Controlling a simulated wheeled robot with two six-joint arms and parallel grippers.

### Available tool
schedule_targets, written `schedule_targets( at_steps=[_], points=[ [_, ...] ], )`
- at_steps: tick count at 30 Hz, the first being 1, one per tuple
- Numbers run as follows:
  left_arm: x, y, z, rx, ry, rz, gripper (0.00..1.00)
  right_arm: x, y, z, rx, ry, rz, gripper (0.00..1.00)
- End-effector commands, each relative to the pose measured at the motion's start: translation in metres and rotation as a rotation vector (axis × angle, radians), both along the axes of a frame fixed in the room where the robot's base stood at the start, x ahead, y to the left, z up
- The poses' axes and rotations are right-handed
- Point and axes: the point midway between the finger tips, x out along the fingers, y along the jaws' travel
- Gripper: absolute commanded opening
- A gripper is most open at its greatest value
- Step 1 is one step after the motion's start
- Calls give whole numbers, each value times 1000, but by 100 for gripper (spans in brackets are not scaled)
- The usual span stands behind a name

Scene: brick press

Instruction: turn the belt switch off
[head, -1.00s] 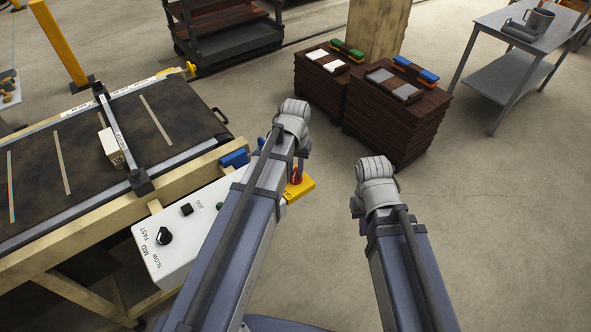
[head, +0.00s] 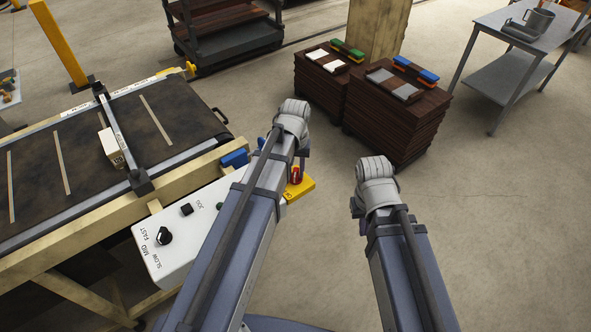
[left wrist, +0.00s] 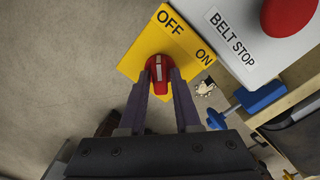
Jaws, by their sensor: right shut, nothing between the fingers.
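The belt switch is a red knob (left wrist: 158,68) with a white mark, on a yellow plate (left wrist: 144,52) lettered OFF and ON. Its white mark points roughly toward OFF, away from ON. My left gripper (left wrist: 161,78) has one finger on each side of the knob and looks closed on it. In the head view the red knob (head: 296,176) shows beside my left gripper (head: 303,163), and the yellow plate (head: 305,190) is partly hidden by my left arm. My right gripper (head: 356,208) is shut and empty over bare floor.
A red BELT STOP button (left wrist: 288,14) sits close to the switch. The white control box (head: 180,262) has a black speed dial (head: 164,236).

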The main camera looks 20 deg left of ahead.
Motion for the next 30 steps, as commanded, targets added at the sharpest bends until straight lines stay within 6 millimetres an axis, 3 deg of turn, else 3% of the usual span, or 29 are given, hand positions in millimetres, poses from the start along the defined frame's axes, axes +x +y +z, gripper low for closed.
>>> schedule_targets(
  at_steps=[5,17,30],
  points=[
    [0,0,0,0,0,-1,52,0,0,0,0,0,0,0],
    [0,0,5,0,0,-2,52,0,0,5,0,0,0,0],
    [0,0,55,0,0,-1,52,0,0,55,2,0,-9,0]
  ],
)
